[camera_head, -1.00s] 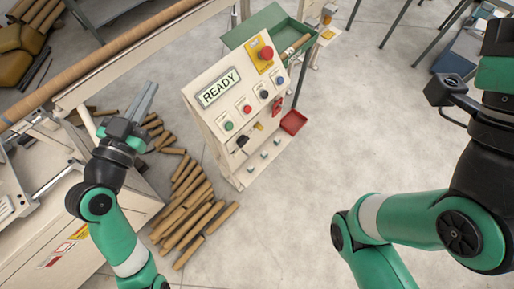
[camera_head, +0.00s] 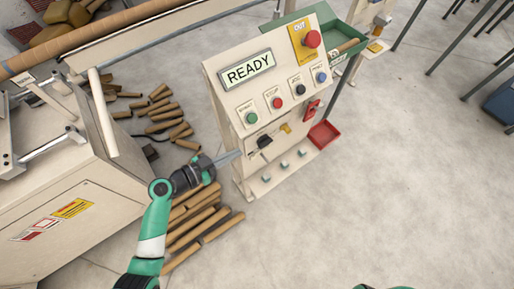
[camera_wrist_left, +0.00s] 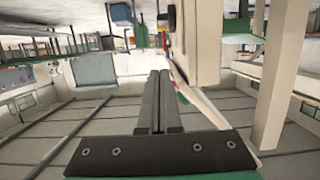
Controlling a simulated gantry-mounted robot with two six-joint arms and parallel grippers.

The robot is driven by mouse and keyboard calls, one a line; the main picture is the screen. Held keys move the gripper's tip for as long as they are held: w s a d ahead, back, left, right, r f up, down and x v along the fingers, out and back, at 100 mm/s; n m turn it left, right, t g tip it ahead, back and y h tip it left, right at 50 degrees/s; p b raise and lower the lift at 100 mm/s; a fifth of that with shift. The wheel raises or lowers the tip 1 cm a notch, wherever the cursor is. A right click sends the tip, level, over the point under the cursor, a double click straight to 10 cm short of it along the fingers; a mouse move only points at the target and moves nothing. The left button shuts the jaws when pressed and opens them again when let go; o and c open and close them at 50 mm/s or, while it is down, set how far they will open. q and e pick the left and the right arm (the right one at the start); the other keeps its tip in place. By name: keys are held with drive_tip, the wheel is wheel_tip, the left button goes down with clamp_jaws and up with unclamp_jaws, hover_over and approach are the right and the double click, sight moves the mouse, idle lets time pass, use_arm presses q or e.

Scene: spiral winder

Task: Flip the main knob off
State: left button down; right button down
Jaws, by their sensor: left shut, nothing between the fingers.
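The white control panel (camera_head: 226,98) stands upright in the middle of the head view and its display reads READY. A black knob (camera_head: 264,141), which looks like the main knob, sits low on its front, below the row of round buttons. My left gripper (camera_head: 238,154) is shut and empty. Its tips point at the panel, just left of and slightly below the knob in the picture; I see no clear contact. In the left wrist view the shut fingers (camera_wrist_left: 160,98) point toward the panel's pale edge (camera_wrist_left: 195,42). My right gripper is out of view.
Green, red, black and blue buttons line the panel, with a red emergency stop (camera_head: 312,39) on a yellow plate above. A red tray (camera_head: 324,135) is at the panel's right. Cardboard tubes (camera_head: 196,222) lie on the floor left of it.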

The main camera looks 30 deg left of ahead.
use_arm(q)
drive_tip(key=b, duration=0.6)
approach(265, 142)
drive_tip(key=w+d+r, duration=0.3)
drive_tip(key=w+r, duration=0.1)
drive_tip(key=f, duration=0.1)
drive_tip(key=f+b, duration=0.1)
drive_tip(key=f, duration=0.1)
drive_tip(key=f+b, duration=0.1)
drive_tip(key=shift+w+d+f, duration=0.2)
drive_tip(key=shift+w+d, duration=0.05)
drive_tip(key=shift+b, duration=0.3)
